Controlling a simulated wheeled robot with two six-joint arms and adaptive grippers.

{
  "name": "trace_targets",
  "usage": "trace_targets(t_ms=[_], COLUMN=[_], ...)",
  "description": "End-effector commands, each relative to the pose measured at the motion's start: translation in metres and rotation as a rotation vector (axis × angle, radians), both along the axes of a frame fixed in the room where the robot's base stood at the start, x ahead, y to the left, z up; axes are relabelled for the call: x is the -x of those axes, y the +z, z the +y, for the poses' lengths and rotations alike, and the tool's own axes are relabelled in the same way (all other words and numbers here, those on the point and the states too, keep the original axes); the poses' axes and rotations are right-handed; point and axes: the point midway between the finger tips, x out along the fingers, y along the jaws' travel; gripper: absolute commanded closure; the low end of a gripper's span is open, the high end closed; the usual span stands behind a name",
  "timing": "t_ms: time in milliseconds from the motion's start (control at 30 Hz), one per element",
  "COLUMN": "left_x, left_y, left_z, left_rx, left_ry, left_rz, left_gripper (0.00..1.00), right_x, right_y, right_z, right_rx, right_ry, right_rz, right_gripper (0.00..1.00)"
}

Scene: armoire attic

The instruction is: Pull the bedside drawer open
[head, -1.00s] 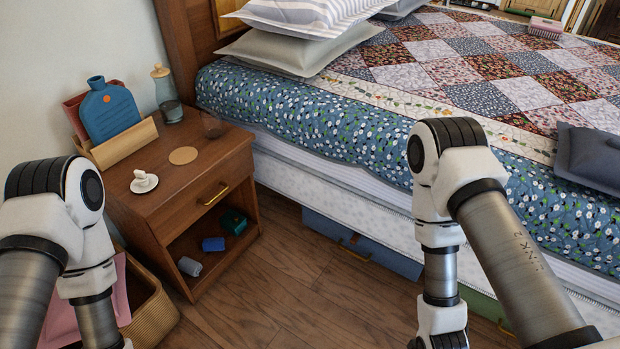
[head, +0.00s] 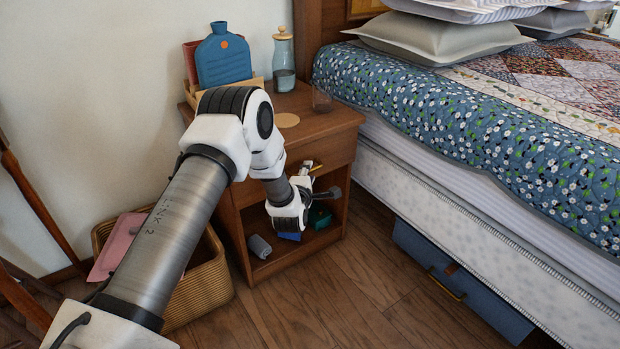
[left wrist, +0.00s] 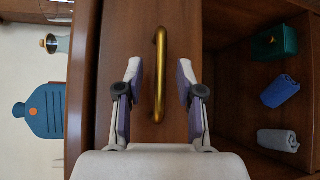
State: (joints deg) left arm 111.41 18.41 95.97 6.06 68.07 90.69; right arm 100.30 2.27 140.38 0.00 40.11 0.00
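The wooden bedside table (head: 335,118) stands beside the bed, and its upper drawer (head: 338,150) looks shut. In the left wrist view the drawer's brass bar handle (left wrist: 160,75) runs up the middle of the picture. My left gripper (left wrist: 159,72) is open, with one finger on each side of the handle; I cannot tell whether either finger touches it. In the head view my left gripper (head: 308,178) is at the drawer front, and my arm hides part of the table. My right gripper is in neither current view.
A blue hot-water bottle (head: 223,55) and a glass bottle (head: 284,65) stand on the table top. Rolled cloths (left wrist: 281,91) and a green box (left wrist: 274,43) lie in the open shelf below. A wicker basket (head: 205,285) stands left; the bed (head: 440,165) is right.

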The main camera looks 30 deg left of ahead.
Motion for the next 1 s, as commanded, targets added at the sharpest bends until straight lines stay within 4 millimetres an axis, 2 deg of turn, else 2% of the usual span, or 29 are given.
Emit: trace_targets(t_ms=[33, 133, 367, 400, 500, 1000], left_x=[-0.007, -0.017, -0.019, -0.019, -0.019, -0.017], left_y=[-0.005, -0.005, -0.004, -0.004, -0.004, -0.004], left_z=[0.003, 0.007, 0.007, 0.007, 0.007, 0.002], left_rx=[-0.001, -0.001, -0.002, -0.002, -0.002, -0.002], left_ry=[0.0, 0.0, -0.001, -0.001, -0.002, -0.002], left_rz=[-0.002, 0.001, 0.004, 0.004, 0.004, 0.006], left_gripper=[0.63, 0.63, 0.63, 0.66, 1.0, 1.0], right_x=[0.0, 0.0, 0.0, 0.0, 0.0, 0.0], right_y=[-0.007, -0.009, -0.008, -0.008, -0.008, -0.007], right_z=[0.0, 0.0, 0.0, 0.0, 0.0, 0.0], right_rx=[0.0, 0.0, 0.0, 0.0, 0.0, 0.0], right_ry=[0.0, 0.0, 0.0, 0.0, 0.0, 0.0], right_rz=[0.0, 0.0, 0.0, 0.0, 0.0, 0.0], right_gripper=[0.6, 0.6, 0.6, 0.6, 0.6, 0.6])
